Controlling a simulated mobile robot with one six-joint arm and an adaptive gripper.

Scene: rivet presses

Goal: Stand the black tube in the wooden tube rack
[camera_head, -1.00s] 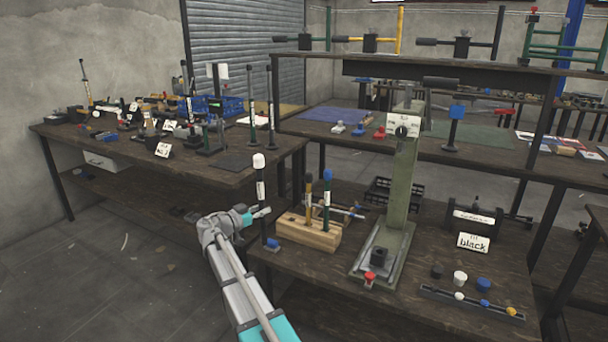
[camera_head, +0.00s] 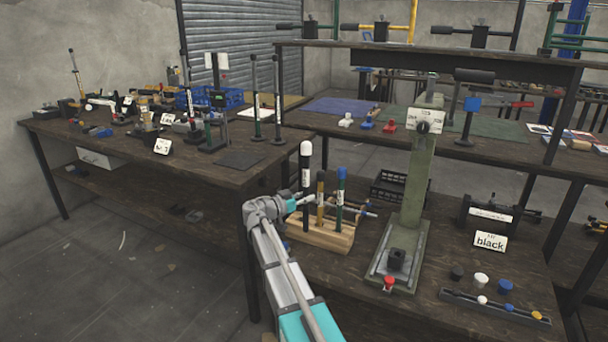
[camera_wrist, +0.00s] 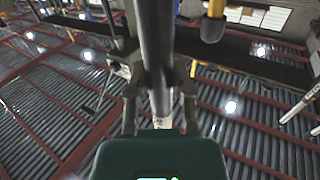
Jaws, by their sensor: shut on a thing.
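The black tube (camera_head: 305,178), with a white cap and white label, stands upright in the head view. My gripper (camera_head: 302,201) is shut on it around its middle. In the wrist view the black tube (camera_wrist: 156,50) runs upright between the two fingers of my gripper (camera_wrist: 160,98).
A green press (camera_head: 415,185) stands right of the rack. A black crate (camera_head: 388,188) lies behind. A sign reading "black" (camera_head: 490,242) and a tray of caps (camera_head: 490,305) are farther right. Another bench (camera_head: 215,165) is at the back left.

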